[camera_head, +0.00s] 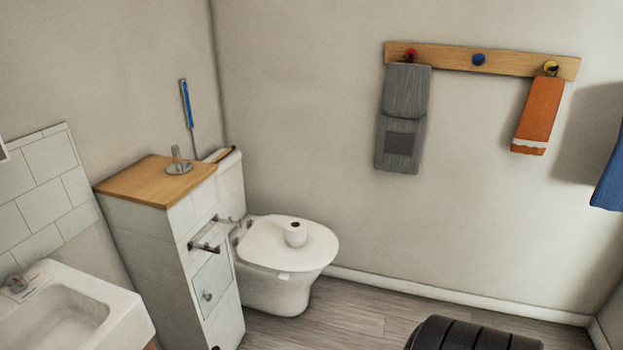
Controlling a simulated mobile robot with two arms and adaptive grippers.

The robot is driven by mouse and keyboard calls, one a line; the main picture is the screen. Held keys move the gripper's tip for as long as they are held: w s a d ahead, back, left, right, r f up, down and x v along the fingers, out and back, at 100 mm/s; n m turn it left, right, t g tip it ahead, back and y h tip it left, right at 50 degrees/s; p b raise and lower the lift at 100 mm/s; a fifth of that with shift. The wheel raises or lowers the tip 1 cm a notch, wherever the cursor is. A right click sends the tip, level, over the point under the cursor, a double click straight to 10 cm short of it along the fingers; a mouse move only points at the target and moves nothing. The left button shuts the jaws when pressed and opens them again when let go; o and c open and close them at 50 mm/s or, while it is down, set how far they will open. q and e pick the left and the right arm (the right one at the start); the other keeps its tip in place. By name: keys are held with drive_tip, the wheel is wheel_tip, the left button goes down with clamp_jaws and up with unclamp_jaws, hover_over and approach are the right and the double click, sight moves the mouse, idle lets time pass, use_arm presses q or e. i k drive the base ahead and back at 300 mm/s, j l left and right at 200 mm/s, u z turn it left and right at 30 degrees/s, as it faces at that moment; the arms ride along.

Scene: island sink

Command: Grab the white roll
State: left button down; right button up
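The white roll (295,233) stands upright on the closed white lid of the toilet (263,241), near the middle of the view. Its dark centre hole faces up. Nothing touches it except the lid. Neither my left nor my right gripper shows in the head view.
A tiled cabinet (153,230) with a wooden top (150,183) and a metal holder (178,163) stands left of the toilet. A white sink (75,310) is at the lower left. Towels hang from a wooden rack (450,57). A black ribbed object (465,335) is at the bottom right. Grey floor (350,310) shows between.

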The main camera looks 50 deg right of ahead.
sight(296, 233)
drive_tip(key=z, duration=1.6)
drive_tip(key=i, duration=0.1)
